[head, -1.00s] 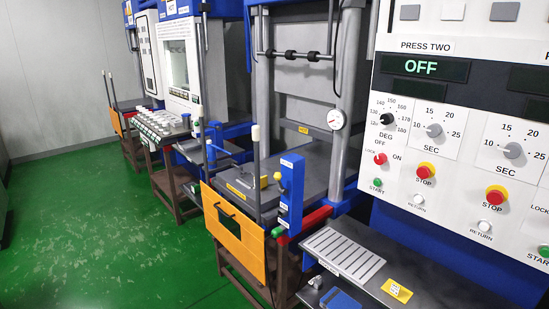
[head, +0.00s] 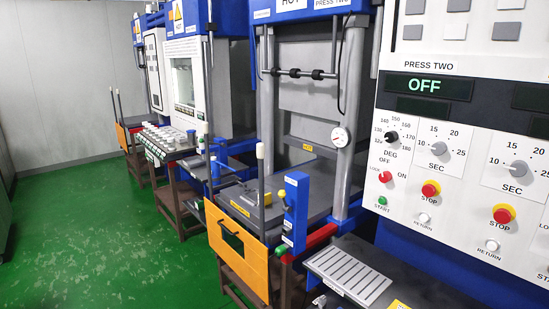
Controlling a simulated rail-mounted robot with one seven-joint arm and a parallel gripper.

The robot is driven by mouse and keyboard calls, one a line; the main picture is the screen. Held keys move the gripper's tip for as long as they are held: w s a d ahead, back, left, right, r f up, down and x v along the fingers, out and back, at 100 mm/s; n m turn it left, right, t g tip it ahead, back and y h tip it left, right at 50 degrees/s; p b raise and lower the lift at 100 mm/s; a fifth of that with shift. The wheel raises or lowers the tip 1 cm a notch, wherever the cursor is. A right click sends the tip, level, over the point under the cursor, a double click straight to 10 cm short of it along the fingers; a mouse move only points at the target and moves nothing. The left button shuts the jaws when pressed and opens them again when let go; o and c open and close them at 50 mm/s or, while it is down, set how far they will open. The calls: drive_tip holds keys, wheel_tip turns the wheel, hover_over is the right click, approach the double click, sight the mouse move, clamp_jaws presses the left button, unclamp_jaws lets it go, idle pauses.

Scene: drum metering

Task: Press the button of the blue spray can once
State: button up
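My gripper is not in view.
The cart (head: 165,150) stands left of a press with an orange front panel (head: 236,246) and a blue post (head: 295,210). A control panel (head: 440,150) reading OFF fills the right. A dark shelf with a slotted grey plate (head: 347,275) is below. Green floor (head: 80,235) is clear at left.

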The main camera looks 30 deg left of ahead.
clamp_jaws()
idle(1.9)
